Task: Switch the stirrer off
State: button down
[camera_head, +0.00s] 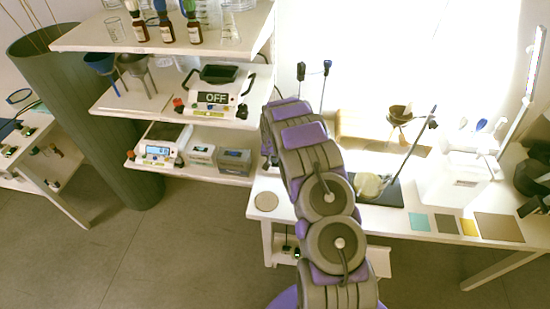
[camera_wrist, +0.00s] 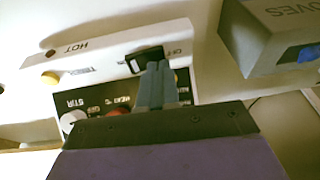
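The stirrer shows upside down in the wrist view as a pale housing with a dark control panel (camera_wrist: 95,101) lettered STIR and HEAT. A black rocker switch (camera_wrist: 144,58) sits at the panel's edge, with small lettering beside it. A white knob (camera_wrist: 72,121) is by STIR and a red knob (camera_wrist: 117,110) is by HEAT. My gripper (camera_wrist: 159,68) has its two grey fingers together, with tips at or just in front of the switch. I cannot tell whether they touch it or which way it is set. In the head view my arm hides the gripper.
A box lettered GLOVES (camera_wrist: 275,38) stands close to the right of my fingers. A yellow button (camera_wrist: 50,79) is on the housing.

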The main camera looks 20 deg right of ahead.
jog(key=shift+s+d, duration=0.2)
jog(key=shift+s+d+p, duration=0.25)
jog(key=shift+p, duration=0.05)
jog(key=shift+d, duration=0.25)
jog(key=shift+r, duration=0.4)
jog(key=d+p+v, duration=0.1)
jog(key=p+v, duration=0.1)
jog(key=v, duration=1.1)
jog(key=shift+w+p, duration=0.35)
